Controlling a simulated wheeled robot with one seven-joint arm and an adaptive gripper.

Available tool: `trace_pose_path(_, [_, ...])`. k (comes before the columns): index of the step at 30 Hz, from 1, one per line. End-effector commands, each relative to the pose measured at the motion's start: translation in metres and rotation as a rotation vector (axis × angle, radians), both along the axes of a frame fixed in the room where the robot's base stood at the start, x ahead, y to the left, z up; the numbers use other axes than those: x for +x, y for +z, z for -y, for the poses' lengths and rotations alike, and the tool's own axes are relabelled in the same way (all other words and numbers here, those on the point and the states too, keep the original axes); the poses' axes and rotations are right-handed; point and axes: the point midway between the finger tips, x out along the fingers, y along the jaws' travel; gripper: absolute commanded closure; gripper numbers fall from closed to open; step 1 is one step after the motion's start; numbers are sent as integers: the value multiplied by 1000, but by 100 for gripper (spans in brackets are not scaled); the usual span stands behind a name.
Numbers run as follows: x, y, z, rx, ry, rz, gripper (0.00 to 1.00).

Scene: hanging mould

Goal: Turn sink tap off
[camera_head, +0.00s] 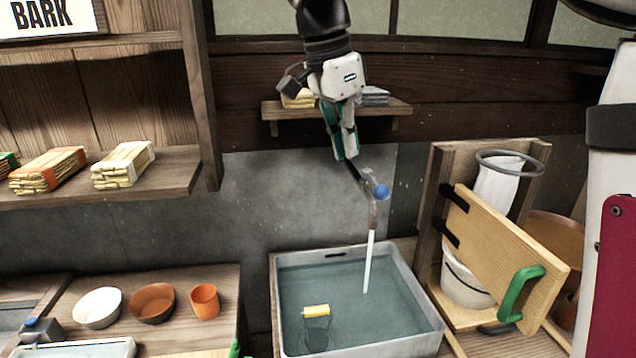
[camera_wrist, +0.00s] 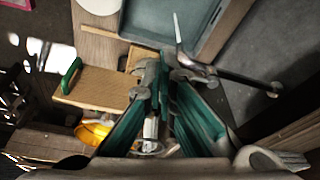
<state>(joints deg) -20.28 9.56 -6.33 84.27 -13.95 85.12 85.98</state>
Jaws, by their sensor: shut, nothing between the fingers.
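The sink tap (camera_head: 374,185) stands out from the wall above the sink, with a blue knob (camera_head: 381,193) on its right side. A thin white stream of water (camera_head: 369,262) runs from it into the water-filled sink (camera_head: 425,312). My gripper (camera_head: 352,166) is shut and empty, pointing down at the upper left of the tap. Its tips are close to the tap; contact cannot be told. In the wrist view, the tap (camera_wrist: 205,72) shows beside the fingertips of my gripper (camera_wrist: 161,72), with the stream (camera_wrist: 177,28) beyond. The blue knob is not visible there.
A yellow-handled item (camera_head: 316,311) sits in the sink. A small wall shelf (camera_head: 400,107) with packets is behind my gripper. Bowls (camera_head: 97,307) and an orange cup (camera_head: 205,301) stand on the left counter.

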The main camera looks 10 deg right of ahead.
Motion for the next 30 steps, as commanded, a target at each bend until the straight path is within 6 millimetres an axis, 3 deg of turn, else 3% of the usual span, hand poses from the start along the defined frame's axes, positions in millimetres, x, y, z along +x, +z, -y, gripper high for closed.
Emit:
trace_pose_path(6, [20,-3,-14,-31,-115,9,100])
trace_pose_path(21, [22,-6,-15,-37,-138,11,100])
trace_pose_path(26, [23,-20,-10,-38,-139,9,100])
trace_pose_path(30, [23,-44,-3,-38,-140,7,100])
